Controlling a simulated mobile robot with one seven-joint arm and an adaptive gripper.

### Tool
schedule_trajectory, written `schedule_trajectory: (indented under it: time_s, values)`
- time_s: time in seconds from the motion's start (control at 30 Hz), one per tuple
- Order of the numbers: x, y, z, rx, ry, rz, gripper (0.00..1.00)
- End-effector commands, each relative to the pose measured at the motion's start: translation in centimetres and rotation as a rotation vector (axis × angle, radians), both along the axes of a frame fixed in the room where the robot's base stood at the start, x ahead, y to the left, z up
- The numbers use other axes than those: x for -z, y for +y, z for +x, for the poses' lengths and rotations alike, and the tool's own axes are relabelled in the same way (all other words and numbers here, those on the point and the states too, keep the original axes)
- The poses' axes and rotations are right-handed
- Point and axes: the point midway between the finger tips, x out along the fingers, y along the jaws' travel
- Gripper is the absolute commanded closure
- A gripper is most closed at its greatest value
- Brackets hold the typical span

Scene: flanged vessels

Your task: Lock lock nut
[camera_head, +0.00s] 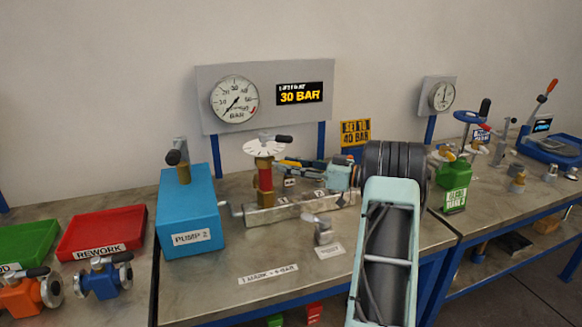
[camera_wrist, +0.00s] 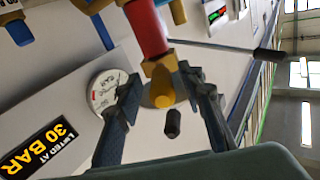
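A red valve body (camera_head: 265,180) with brass parts stands upright on a metal block (camera_head: 290,208). A brass collar (camera_head: 264,162), which looks like the lock nut, sits above the red body, just under a white dial disc (camera_head: 265,146) with a black handle. In the wrist view the brass collar (camera_wrist: 160,66) joins the red body (camera_wrist: 148,28), and a round brass end (camera_wrist: 163,100) shows. My gripper (camera_head: 287,164) reaches in from the right beside the valve. In the wrist view my gripper (camera_wrist: 160,78) is open, its fingers on either side of the brass part; contact cannot be told.
The blue PUMP 2 box (camera_head: 188,215) stands left of the valve. The gauge panel (camera_head: 265,95) reading 30 BAR is behind it. A small metal fitting (camera_head: 320,228) lies in front. Red (camera_head: 103,232) and green trays are at the left.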

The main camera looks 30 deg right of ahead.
Motion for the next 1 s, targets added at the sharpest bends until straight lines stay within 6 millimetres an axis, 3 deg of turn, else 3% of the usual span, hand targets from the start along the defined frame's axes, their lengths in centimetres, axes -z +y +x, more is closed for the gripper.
schedule_trajectory:
  time_s: [0.37, 0.8, 1.0]
  values:
    - [0.2, -0.7, -0.8, 0.0, 0.003, 0.0, 0.64]
    - [0.2, -6.5, -7.3, 0.003, 0.002, 0.001, 0.64]
    - [0.1, -7.8, -8.8, 0.0, 0.001, 0.0, 0.64]
